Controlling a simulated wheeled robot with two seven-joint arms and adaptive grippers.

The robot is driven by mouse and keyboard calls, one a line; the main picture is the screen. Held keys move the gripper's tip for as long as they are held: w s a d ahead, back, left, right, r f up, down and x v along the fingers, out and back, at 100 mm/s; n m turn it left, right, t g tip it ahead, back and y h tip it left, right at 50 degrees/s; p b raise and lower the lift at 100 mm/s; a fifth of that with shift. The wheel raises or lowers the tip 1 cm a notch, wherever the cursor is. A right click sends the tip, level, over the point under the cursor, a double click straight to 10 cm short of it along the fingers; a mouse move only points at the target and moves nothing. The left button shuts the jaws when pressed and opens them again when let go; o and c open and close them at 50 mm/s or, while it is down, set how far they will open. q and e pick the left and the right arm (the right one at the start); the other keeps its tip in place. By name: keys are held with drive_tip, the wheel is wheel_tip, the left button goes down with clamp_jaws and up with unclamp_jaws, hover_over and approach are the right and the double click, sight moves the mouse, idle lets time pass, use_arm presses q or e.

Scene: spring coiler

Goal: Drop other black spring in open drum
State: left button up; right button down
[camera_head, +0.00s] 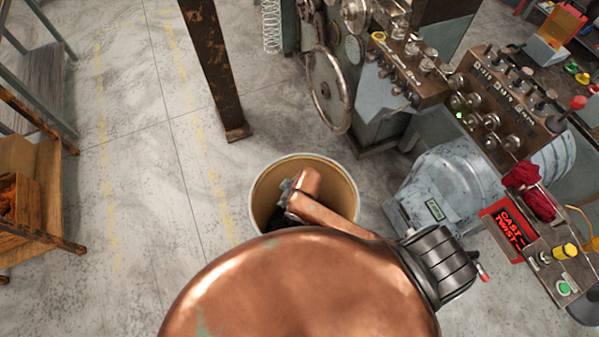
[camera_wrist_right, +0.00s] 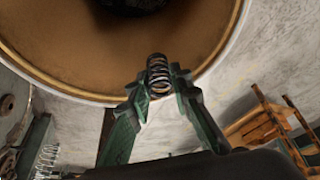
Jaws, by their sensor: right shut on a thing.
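The open drum (camera_head: 344,178) stands on the floor in the middle of the head view, with a pale rim and tan inner wall. Its wall also fills the top of the right wrist view (camera_wrist_right: 60,45). My right gripper (camera_head: 287,192) is over the drum's opening in the head view, partly hidden by my copper arm. In the wrist view its green fingers (camera_wrist_right: 160,88) are shut on a black spring (camera_wrist_right: 158,72), whose coils stick out past the fingertips toward the drum. A dark shape (camera_wrist_right: 140,4) shows inside the drum; I cannot tell what it is. My left gripper is not in view.
A machine with a handwheel (camera_head: 328,90) stands behind the drum, and control panels (camera_head: 505,95) are at the right. A rusty post (camera_head: 210,70) stands behind left. A wooden rack (camera_head: 40,200) is at the far left. The floor left of the drum is clear.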

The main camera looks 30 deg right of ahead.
use_arm(q)
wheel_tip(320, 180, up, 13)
drive_tip(key=p, duration=1.1)
use_arm(e)
drive_tip(key=w+d+f+n+g+y, duration=0.1)
drive_tip(key=w+d+n+g+y, duration=0.1)
drive_tip(key=w+d+n, duration=0.5)
drive_tip(key=f+b, duration=0.1)
drive_tip(key=d+f+b, duration=0.1)
drive_tip(key=f+b, duration=0.2)
drive_tip(key=f, duration=0.1)
drive_tip(key=shift+s+d+f+b, duration=0.2)
drive_tip(key=shift+s+f+b, duration=0.05)
drive_tip(key=shift+s+b, duration=0.1)
drive_tip(key=c, duration=1.7)
unclamp_jaws()
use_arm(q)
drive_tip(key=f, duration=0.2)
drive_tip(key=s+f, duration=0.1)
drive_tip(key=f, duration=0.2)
